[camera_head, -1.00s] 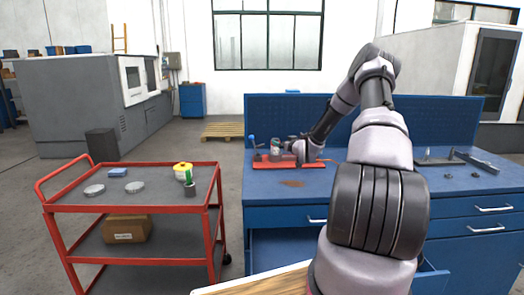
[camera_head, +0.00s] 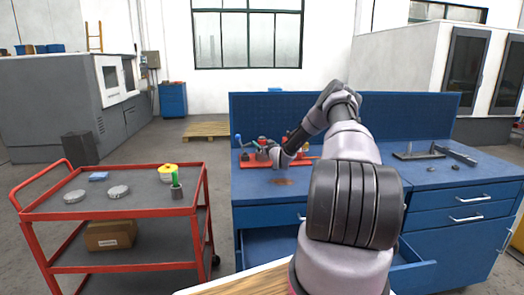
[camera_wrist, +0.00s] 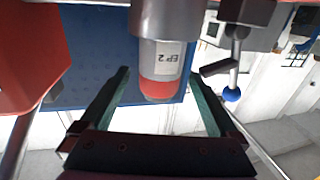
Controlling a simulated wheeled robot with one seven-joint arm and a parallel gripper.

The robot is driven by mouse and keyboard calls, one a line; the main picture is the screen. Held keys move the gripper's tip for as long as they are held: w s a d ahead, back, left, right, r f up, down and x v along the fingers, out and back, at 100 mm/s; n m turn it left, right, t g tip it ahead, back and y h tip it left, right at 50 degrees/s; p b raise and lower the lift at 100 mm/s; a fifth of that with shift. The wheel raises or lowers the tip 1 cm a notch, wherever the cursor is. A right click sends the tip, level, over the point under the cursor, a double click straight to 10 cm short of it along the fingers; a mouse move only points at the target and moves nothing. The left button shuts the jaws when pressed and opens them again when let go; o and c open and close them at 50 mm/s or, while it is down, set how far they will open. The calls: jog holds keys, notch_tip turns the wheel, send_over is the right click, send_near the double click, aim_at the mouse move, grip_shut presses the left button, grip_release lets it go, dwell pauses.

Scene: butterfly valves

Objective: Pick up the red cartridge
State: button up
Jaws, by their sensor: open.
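A cartridge (camera_wrist: 160,88) with a red rounded end and a white label hangs from a grey collar (camera_wrist: 165,18) in the wrist view, which appears upside down. My gripper (camera_wrist: 159,76) is open, with one finger on each side of the cartridge's red end. I see gaps between the fingers and the cartridge; I cannot tell their depth relation. In the head view my gripper (camera_head: 283,158) is at the red fixture (camera_head: 308,160) on the blue workbench. The cartridge cannot be made out clearly there.
A blue-knobbed lever (camera_wrist: 231,93) stands close beside one finger in the wrist view. The blue workbench (camera_head: 345,180) has an open drawer and grey metal parts (camera_head: 420,155) at right. A red cart (camera_head: 120,212) carrying small items stands at left.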

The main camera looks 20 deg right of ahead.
jog(key=shift+w+d, duration=0.1)
jog(key=shift+w, duration=1)
grip_shut()
